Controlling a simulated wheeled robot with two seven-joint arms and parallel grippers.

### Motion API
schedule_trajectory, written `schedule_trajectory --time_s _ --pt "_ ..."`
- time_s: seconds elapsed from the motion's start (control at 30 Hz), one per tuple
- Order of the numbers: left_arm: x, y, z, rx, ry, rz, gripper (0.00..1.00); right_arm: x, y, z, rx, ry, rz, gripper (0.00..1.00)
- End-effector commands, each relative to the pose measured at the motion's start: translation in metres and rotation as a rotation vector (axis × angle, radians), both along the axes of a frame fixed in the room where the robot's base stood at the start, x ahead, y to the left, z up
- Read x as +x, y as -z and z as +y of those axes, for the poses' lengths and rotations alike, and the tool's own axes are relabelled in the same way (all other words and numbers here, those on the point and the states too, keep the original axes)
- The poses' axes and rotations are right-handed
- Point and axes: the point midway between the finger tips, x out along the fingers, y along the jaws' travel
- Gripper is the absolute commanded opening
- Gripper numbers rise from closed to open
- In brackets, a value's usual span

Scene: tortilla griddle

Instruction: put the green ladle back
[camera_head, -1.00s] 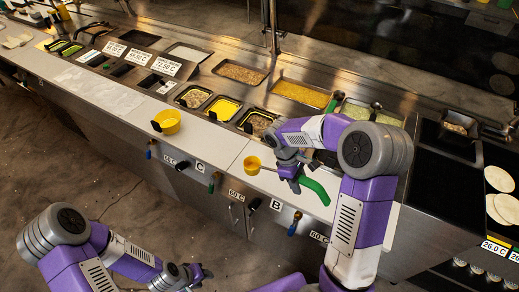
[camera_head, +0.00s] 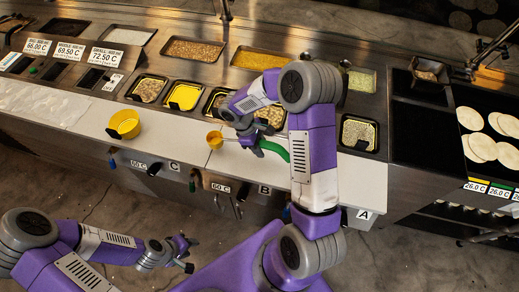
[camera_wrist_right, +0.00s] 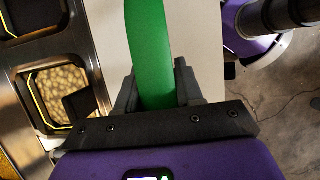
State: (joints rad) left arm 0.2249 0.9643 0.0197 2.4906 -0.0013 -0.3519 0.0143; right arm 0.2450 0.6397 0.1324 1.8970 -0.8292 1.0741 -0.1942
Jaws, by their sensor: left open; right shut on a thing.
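The green ladle has a curved green handle (camera_head: 273,150) and a small yellow cup (camera_head: 214,139). It is held above the white counter ledge, with the cup towards the left. My right gripper (camera_head: 247,139) is shut on the handle. In the right wrist view the green handle (camera_wrist_right: 151,50) runs up between the two dark fingers (camera_wrist_right: 157,92). My left gripper (camera_head: 184,255) is open and empty, low in front of the counter and well away from the ladle. The fingertips of my right gripper are partly hidden in the head view.
A yellow bowl (camera_head: 125,123) stands on the white ledge (camera_head: 165,142) to the left. Food pans, including a brown one (camera_head: 193,50) and a yellow one (camera_head: 258,60), fill the counter behind. Tortillas (camera_head: 482,147) lie on the dark griddle at right. The ledge between bowl and ladle is clear.

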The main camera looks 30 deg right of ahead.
Motion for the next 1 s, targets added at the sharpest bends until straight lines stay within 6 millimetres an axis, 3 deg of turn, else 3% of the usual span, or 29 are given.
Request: schedule_trajectory --time_s 0.17,0.53,0.57,0.7,1.0 --pt "0.000 0.001 0.000 0.000 0.000 0.000 0.43 -0.001 0.025 0.000 0.001 0.001 0.002 0.07" --pt "0.000 0.005 0.000 0.000 0.000 0.000 0.43 0.000 0.030 0.000 0.000 0.001 0.000 0.07" --pt "0.000 0.004 0.000 0.000 0.000 0.000 0.43 0.000 0.029 0.000 0.000 0.001 0.000 0.41" --pt "0.000 0.003 0.000 0.000 0.000 0.000 0.43 0.000 0.028 0.000 0.000 0.001 0.000 0.62" --pt "0.000 0.002 0.000 0.000 0.000 0.000 0.43 0.000 0.027 0.000 0.000 0.001 0.000 0.62"
